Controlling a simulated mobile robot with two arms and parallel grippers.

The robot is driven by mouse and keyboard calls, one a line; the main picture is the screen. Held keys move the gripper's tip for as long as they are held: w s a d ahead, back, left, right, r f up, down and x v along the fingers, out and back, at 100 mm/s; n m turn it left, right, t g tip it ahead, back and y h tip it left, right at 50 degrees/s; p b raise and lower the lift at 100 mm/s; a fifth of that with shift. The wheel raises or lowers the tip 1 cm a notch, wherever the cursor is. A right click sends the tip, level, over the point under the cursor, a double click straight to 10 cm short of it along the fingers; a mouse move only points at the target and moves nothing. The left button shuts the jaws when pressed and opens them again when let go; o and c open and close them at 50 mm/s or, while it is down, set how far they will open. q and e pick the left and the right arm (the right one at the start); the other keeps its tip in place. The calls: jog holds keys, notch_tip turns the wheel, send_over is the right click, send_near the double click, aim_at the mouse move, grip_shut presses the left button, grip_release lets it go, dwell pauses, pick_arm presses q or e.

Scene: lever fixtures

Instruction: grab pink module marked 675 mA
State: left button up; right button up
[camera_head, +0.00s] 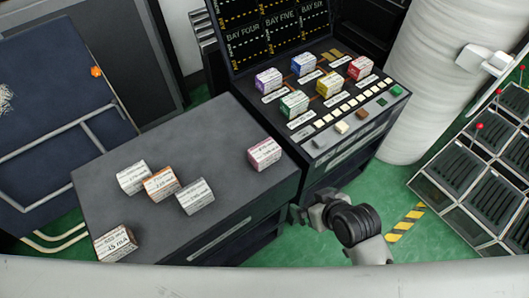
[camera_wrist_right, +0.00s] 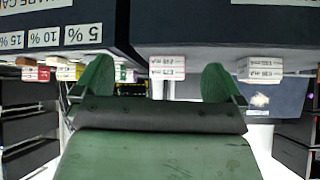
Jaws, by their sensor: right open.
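The pink module (camera_head: 264,153) stands on the grey bench top (camera_head: 225,135) near its right edge. My right gripper (camera_head: 303,214) is in front of the gap between bench and console, lower and to the right of the module, not touching it. In the right wrist view, which looks upside down, its two fingers (camera_wrist_right: 158,80) are apart and empty. A small labelled block, apparently the pink module (camera_wrist_right: 167,68), shows between them in the distance; its print is too small to read surely. My left gripper is not in view.
White (camera_head: 132,177), orange (camera_head: 161,183), grey (camera_head: 195,196) and brown-edged (camera_head: 116,243) modules stand further left on the bench. A console (camera_head: 320,145) with several coloured modules adjoins at right. The bench top around the pink module is clear.

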aim_at(267, 152)
jog(key=w+a+t+y, duration=0.1)
jog(key=w+a, duration=0.2)
jog(key=w, duration=0.1)
jog(key=w+a+n+t+y, duration=0.1)
jog(key=w+a, duration=0.2)
jog(key=w, duration=0.1)
jog(key=w+a+n+t+y, duration=0.1)
jog(key=w+a+y, duration=0.1)
jog(key=w, duration=0.2)
jog(key=shift+w+a+f+t+b, duration=0.15)
jog(key=shift+w+a+t+b, duration=0.15)
jog(key=shift+w+a+b, duration=0.1)
jog(key=b+x, duration=0.1)
jog(key=x, duration=0.4)
jog(key=shift+w+a, duration=0.2)
jog(key=shift+w+a+f, duration=0.15)
jog(key=shift+w+a, duration=0.05)
jog(key=shift+w, duration=0.05)
jog(key=c, duration=0.7)
